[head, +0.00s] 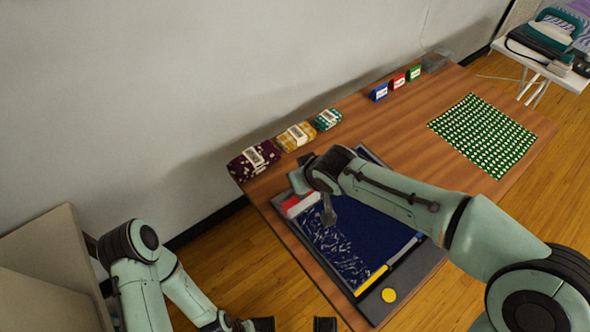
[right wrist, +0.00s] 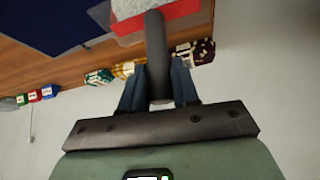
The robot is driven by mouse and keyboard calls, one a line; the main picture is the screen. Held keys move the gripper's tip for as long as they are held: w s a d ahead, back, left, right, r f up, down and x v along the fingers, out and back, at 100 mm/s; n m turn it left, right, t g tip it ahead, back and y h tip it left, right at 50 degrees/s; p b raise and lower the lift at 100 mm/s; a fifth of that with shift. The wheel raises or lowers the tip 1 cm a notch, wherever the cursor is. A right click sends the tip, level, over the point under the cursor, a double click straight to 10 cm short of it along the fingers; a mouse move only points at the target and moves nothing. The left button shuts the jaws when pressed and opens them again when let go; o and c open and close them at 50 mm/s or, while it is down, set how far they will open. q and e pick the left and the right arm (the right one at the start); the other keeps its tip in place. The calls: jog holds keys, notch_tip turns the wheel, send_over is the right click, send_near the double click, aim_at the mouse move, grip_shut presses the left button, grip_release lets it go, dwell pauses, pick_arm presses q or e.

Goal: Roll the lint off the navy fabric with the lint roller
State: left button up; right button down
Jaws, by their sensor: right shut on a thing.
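The navy fabric (head: 378,225) lies on a dark grey board (head: 424,266) on the wooden table; it also shows in the right wrist view (right wrist: 55,22). White lint is scattered over its left and lower-left part, while the visible right part looks clear. My right gripper (right wrist: 158,88) is shut on the dark handle (right wrist: 157,50) of the lint roller. The roller's red and white head (head: 299,204) is at the fabric's left end; whether it touches the cloth I cannot tell. My right arm hides part of the fabric. My left gripper (head: 293,325) is open and empty at the bottom edge.
A yellow-handled tool (head: 372,279) and a yellow disc (head: 388,295) are on the board's near side. Patterned fabric bundles (head: 296,136) and small coloured boxes (head: 397,81) line the wall. A green patterned cloth (head: 484,134) lies at the right, with bare table between.

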pick_arm(q)
jog(key=shift+w+r+p, duration=0.1)
jog(key=shift+r+p, duration=0.25)
jog(key=shift+p, duration=0.15)
pick_arm(e)
jog(key=s+d, duration=0.7)
jog(key=s, duration=0.3)
jog(key=s+d, duration=0.7)
jog(key=s, duration=0.3)
jog(key=shift+d, duration=0.3)
pick_arm(q)
jog(key=shift+w, duration=0.1)
pick_arm(e)
jog(key=shift+s, duration=0.1)
